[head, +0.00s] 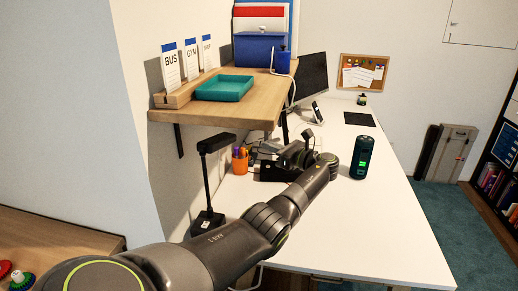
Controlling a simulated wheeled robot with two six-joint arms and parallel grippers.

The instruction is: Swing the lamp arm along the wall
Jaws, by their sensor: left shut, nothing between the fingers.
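A black lamp (207,180) stands on the white desk below the wooden shelf, close to the wall. My left arm reaches in from the lower left and bends back at the wrist over the desk. My left gripper (291,156) is to the right of the lamp, apart from it in the picture; it is shut and empty. Its fingertips are small and partly lost against dark items behind. My right gripper is not in view.
An orange pen cup (240,161) stands between lamp and gripper. A dark cylinder (361,157) with a green display stands right of my wrist. The wooden shelf (262,97), holding a teal tray (224,88), overhangs the lamp. The desk's right front (375,235) is clear.

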